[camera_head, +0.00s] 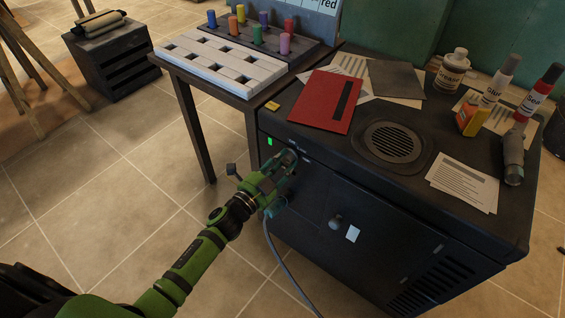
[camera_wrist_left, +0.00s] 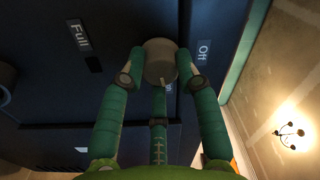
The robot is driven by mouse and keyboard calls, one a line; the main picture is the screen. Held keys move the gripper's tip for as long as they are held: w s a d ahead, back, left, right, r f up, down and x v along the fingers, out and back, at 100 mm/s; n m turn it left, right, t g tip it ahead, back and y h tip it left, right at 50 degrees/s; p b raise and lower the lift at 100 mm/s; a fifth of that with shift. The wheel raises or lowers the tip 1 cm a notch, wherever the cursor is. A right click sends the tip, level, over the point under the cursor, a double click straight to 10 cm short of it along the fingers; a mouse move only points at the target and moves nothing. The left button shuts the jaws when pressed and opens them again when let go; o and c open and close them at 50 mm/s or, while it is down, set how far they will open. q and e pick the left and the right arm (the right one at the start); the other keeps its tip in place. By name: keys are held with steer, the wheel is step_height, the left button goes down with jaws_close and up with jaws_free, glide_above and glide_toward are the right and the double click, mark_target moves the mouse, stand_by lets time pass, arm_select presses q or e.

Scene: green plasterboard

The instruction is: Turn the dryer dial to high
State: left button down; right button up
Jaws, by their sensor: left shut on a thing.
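The dryer (camera_head: 300,185) is a dark cabinet with a round vent grille on top. Its dial (camera_wrist_left: 160,58) is a round grey knob in the left wrist view, with a pale mark at its lower edge. A "Full" label (camera_wrist_left: 78,36) is on its left and an "Off" label (camera_wrist_left: 203,50) on its right. A third label below the dial is mostly hidden by a finger. My left gripper (camera_wrist_left: 160,77) is shut on the dial, with green fingers around it. In the head view my left gripper (camera_head: 285,166) is against the dryer's front, hiding the dial. My right gripper is not in view.
A second knob (camera_head: 335,222) and a white tag (camera_head: 353,233) are on the dryer's front. A red folder (camera_head: 325,100), papers, bottles and glue tubes lie on top. The tiled floor in front is open.

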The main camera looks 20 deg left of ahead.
arm_select(q)
steer(key=shift+d+r, duration=0.15)
steer(key=shift+r, duration=0.15)
steer(key=c, duration=0.9)
jaws_free()
steer(key=shift+f, duration=0.1)
steer(key=shift+s+a+f, duration=0.2)
steer(key=shift+s, duration=0.15)
steer(key=v, duration=1.1)
steer(key=shift+s+r, duration=0.1)
